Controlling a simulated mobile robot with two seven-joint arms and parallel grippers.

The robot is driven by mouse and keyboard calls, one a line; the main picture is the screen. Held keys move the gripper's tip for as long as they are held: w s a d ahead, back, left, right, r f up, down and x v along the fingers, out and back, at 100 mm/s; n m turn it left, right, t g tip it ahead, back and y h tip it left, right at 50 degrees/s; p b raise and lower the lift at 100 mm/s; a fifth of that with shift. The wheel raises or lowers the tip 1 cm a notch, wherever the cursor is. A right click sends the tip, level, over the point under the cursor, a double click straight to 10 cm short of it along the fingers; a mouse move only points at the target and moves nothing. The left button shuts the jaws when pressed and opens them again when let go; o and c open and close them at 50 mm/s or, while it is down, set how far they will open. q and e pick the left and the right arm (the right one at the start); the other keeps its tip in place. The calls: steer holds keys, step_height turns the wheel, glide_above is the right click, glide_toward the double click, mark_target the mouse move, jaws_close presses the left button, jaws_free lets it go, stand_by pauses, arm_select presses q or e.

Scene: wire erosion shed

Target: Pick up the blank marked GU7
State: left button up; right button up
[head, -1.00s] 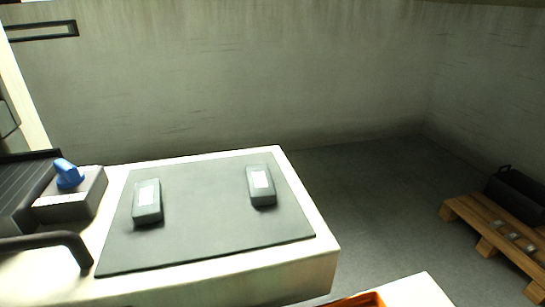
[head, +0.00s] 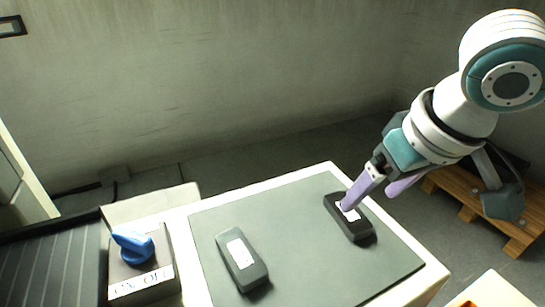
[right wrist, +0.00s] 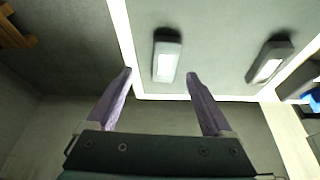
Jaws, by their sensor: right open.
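Two dark grey blanks with white labels lie on the grey mat (head: 305,262). Their markings are too small to read, so I cannot tell which is GU7. The right-hand blank (head: 358,228) is partly covered by my right gripper (head: 368,198), which is open with its purple fingers over it. In the right wrist view this blank (right wrist: 167,60) lies ahead of and between the fingertips (right wrist: 160,75), with nothing gripped. The left-hand blank (head: 242,262) lies apart from the gripper; it also shows in the right wrist view (right wrist: 270,62). My left gripper is not in view.
A grey box with a blue rotary switch (head: 133,246) marked ON/OFF stands left of the mat. A wooden pallet (head: 450,200) stands on the floor at the right. An orange item (head: 466,304) shows at the bottom edge. The mat between the blanks is clear.

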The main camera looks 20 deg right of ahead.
mark_target(351, 214)
steer(key=x, duration=0.4)
steer(key=b+x, duration=0.1)
steer(key=x, duration=0.1)
steer(key=shift+w+a+r, duration=0.15)
steer(key=shift+w+a, duration=0.05)
steer(key=shift+a, duration=0.2)
steer(key=shift+c, duration=0.2)
jaws_close()
stand_by(0.4)
